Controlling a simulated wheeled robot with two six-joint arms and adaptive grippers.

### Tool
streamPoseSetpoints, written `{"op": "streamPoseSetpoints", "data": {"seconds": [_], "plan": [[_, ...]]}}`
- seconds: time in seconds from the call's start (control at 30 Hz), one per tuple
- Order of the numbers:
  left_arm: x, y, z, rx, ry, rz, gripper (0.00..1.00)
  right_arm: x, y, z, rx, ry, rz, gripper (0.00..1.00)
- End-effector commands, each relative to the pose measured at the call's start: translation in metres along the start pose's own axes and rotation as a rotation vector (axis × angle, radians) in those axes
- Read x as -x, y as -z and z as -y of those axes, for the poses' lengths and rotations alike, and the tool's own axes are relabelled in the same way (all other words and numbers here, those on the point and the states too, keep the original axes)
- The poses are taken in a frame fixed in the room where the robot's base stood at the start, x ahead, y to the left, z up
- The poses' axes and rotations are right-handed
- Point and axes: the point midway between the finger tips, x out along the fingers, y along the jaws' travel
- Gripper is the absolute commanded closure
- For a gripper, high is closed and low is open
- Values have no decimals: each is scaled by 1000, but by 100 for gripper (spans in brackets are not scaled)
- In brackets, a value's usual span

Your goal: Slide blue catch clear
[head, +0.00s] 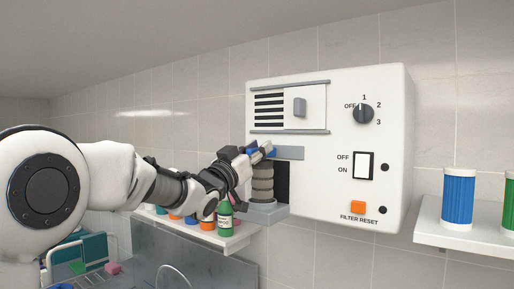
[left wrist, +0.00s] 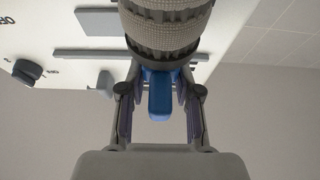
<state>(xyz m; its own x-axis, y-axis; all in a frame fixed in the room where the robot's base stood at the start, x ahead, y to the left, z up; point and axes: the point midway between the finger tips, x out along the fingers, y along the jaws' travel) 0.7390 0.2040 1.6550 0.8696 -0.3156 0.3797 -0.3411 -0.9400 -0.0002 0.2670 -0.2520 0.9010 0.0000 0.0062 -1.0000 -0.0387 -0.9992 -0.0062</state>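The blue catch (head: 268,147) sits on the white wall unit (head: 335,120), just above a beige ribbed cylinder (head: 262,184) in the unit's open bay. In the left wrist view the catch (left wrist: 160,94) points down between my left gripper's two fingers. My left gripper (head: 248,153) is at the catch. In its wrist view the fingers (left wrist: 159,98) stand apart, with gaps on both sides of the blue tab, so it is open around it. The ribbed cylinder (left wrist: 170,25) fills the top of that view. The catch is partly hidden in the head view. My right gripper is not in view.
The unit carries a dial (head: 363,113), a rocker switch (head: 364,166), an orange button (head: 358,207) and a sliding vent cover (head: 305,107). A left shelf (head: 240,240) holds several bottles, including a green one (head: 225,218). A blue canister (head: 458,198) stands on the right shelf.

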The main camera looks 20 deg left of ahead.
Motion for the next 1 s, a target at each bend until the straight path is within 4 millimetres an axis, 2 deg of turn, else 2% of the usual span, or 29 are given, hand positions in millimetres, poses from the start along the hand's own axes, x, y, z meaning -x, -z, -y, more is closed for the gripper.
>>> {"op": "streamPoseSetpoints", "data": {"seconds": [0.23, 0.4, 0.53, 0.87, 0.9, 0.93, 1.0], "plan": [[1, 2, -5, 0, -1, -8, 100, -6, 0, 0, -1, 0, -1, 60], [2, -2, -38, -3, -4, -8, 100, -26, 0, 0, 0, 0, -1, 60], [2, 0, -60, -1, -3, -8, 100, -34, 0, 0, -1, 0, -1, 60], [0, 3, -66, 0, -2, -6, 100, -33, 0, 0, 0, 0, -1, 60], [0, 3, -66, 0, -1, -6, 60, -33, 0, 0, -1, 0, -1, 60], [0, 3, -66, 0, -1, -6, 56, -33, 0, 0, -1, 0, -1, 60], [0, 3, -65, 0, -1, -6, 56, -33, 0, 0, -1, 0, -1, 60]]}}
